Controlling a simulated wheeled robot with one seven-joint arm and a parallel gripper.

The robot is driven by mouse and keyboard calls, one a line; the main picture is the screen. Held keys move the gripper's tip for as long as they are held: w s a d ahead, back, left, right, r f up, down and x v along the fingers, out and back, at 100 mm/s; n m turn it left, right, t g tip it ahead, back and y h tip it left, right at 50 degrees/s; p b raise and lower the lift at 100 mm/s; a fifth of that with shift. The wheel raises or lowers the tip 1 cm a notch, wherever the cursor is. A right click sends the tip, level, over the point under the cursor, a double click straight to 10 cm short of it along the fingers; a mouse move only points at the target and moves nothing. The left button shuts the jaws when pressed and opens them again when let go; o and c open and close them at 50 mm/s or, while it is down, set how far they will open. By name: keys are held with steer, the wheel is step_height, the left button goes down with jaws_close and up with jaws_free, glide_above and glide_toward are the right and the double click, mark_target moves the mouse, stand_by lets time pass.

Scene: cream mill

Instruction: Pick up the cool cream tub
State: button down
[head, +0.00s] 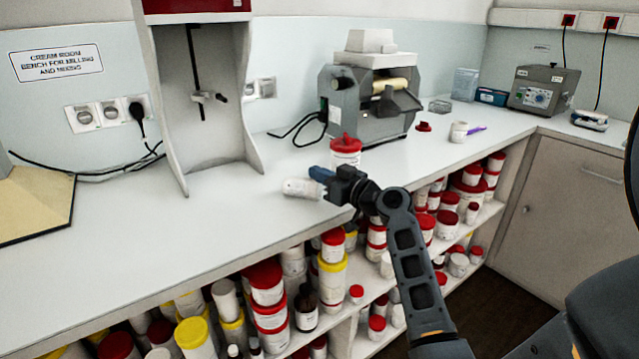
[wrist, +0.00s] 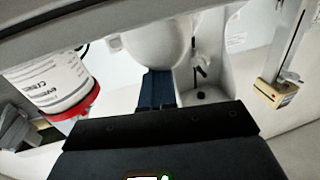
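A white tub-like vessel (head: 302,188) is near the bench's front edge, at the left of my gripper (head: 318,178). Its label cannot be read. In the wrist view a rounded white body (wrist: 155,40) lies right at the tips of my blue fingers (wrist: 157,88). The fingers look close together, and the body hides their ends, so a hold on it cannot be confirmed. A white tub with a red lid (head: 346,150) stands just behind my gripper; it also shows at the left in the wrist view (wrist: 48,82). I cannot tell which is the cool cream tub.
A grey roller mill (head: 370,95) stands behind the red-lidded tub. A tall stand (head: 205,110) is at the left. A small white cup (head: 459,131) and a grey box (head: 543,88) are to the right. Shelves below hold several tubs. The bench's (head: 190,230) front left is clear.

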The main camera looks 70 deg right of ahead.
steer(key=shift+w+a+f, duration=0.1)
steer(key=shift+a+f, duration=0.1)
steer(key=shift+f, duration=0.55)
steer(key=shift+r, duration=0.65)
step_height(320, 180, up, 3)
steer(key=shift+d+r, duration=0.1)
steer(key=shift+r, duration=0.05)
steer(key=s+d+r+b, duration=0.2)
steer(key=s+d+r, duration=0.5)
steer(key=s, duration=0.2)
steer(key=shift+d, duration=0.3)
steer(key=c, duration=1.8)
jaws_free()
steer(key=shift+c, duration=0.2)
steer(key=o, duration=1.5)
steer(key=shift+c, duration=0.2)
steer(key=shift+s, duration=0.1)
